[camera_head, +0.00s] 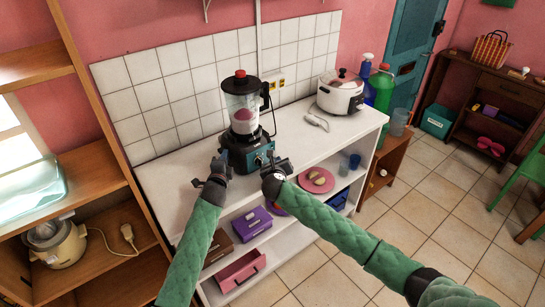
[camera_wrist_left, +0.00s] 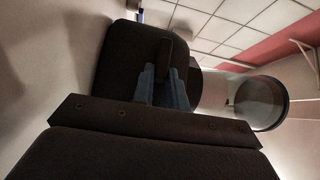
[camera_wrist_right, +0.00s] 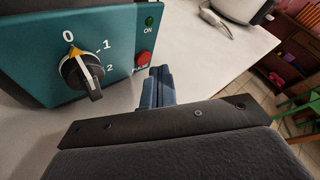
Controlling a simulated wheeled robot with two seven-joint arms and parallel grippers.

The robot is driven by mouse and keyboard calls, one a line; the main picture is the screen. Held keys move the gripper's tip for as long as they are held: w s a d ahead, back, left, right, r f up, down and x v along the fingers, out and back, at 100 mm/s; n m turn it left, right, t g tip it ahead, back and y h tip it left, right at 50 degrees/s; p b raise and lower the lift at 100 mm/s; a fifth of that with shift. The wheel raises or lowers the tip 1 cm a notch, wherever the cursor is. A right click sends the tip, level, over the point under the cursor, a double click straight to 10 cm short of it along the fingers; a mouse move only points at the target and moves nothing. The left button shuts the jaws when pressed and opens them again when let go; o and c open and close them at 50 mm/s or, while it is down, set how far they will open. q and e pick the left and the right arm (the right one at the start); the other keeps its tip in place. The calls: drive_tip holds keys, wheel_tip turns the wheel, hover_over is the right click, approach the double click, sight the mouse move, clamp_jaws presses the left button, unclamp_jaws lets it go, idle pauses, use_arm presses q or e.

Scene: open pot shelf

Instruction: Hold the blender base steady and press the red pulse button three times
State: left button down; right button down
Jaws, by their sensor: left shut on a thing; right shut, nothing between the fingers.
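The blender (camera_head: 243,125) stands on the white counter, with a clear jar, a red-topped lid and a dark base with a teal front panel. The right wrist view shows that panel (camera_wrist_right: 60,45) with a dial (camera_wrist_right: 82,72), a green light and the red pulse button (camera_wrist_right: 142,58). My left gripper (camera_head: 219,168) is at the base's left side, shut on part of the dark base (camera_wrist_left: 120,60); its fingers (camera_wrist_left: 165,85) partly hide the grip. My right gripper (camera_head: 276,166) is shut and empty, its fingertips (camera_wrist_right: 160,75) close beside the button at lower right; contact cannot be told.
A white rice cooker (camera_head: 340,92) with its cord stands at the counter's back right, near blue and green bottles (camera_head: 381,88). A pink plate (camera_head: 317,180) and cups (camera_head: 350,162) are on the shelf below. The counter right of the blender is mostly clear.

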drive_tip(key=shift+w+a, duration=0.1)
drive_tip(key=shift+w, duration=0.05)
drive_tip(key=shift+w+a, duration=0.15)
drive_tip(key=shift+w, duration=0.05)
drive_tip(key=shift+w+a, duration=0.25)
idle(1.1)
drive_tip(key=shift+s+d, duration=0.5)
drive_tip(key=shift+s, duration=0.1)
idle(0.4)
drive_tip(key=shift+s+d, duration=0.8)
drive_tip(key=shift+s, duration=0.2)
drive_tip(key=shift+s+d, duration=0.75)
drive_tip(key=shift+s, duration=0.25)
idle(1.3)
